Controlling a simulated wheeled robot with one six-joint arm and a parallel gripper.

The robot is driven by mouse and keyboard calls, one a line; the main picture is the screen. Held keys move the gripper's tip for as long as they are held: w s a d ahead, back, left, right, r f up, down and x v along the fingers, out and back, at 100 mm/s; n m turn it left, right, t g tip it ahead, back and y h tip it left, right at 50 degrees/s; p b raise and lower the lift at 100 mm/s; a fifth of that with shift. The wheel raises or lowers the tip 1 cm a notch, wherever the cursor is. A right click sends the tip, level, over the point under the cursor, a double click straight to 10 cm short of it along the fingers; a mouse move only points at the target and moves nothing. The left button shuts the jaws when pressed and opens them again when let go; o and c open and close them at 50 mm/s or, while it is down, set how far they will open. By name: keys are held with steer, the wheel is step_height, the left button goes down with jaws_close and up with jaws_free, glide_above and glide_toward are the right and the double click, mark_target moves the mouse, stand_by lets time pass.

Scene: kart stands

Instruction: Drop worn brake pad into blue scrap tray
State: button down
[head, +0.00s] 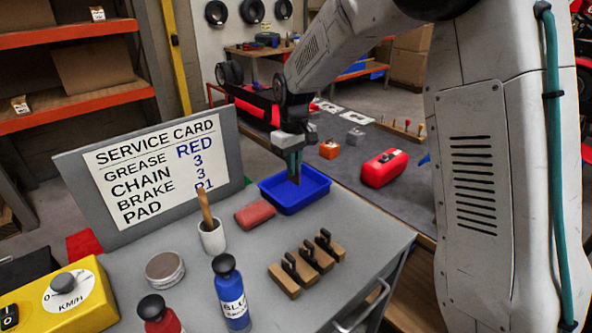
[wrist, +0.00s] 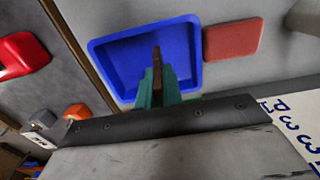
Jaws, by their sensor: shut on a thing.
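My gripper (head: 293,165) is shut on a thin dark brown piece, seen edge-on, which seems to be the worn brake pad (wrist: 157,70). The pad points down from the green fingers and shows over the tray in both views. The blue scrap tray (head: 318,197) stands at the back of the grey bench top, and its visible floor looks empty. In the wrist view the tray (wrist: 94,50) lies behind the pad and fingers. The gap between the pad and the tray floor is hard to judge.
A red block (head: 255,214) lies beside the tray. A white cup (head: 212,238), a round tin (head: 164,268), a blue bottle (head: 231,295) and several wooden blocks with dark handles (head: 308,262) stand nearer. A service card board (head: 150,180) rises at left. A red case (head: 385,168) sits beyond the tray.

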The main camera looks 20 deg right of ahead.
mark_target(295, 192)
steer(key=shift+w+d+f, duration=0.35)
steer(key=shift+w+f, duration=0.45)
steer(key=shift+f, duration=0.15)
steer(key=shift+w+d+f, duration=0.3)
steer(key=shift+w+f, duration=0.45)
steer(key=shift+f, duration=0.15)
steer(key=shift+f, duration=0.15)
steer(key=shift+f, duration=0.5)
steer(key=c, duration=1.5)
jaws_free()
steer(key=shift+c, duration=0.2)
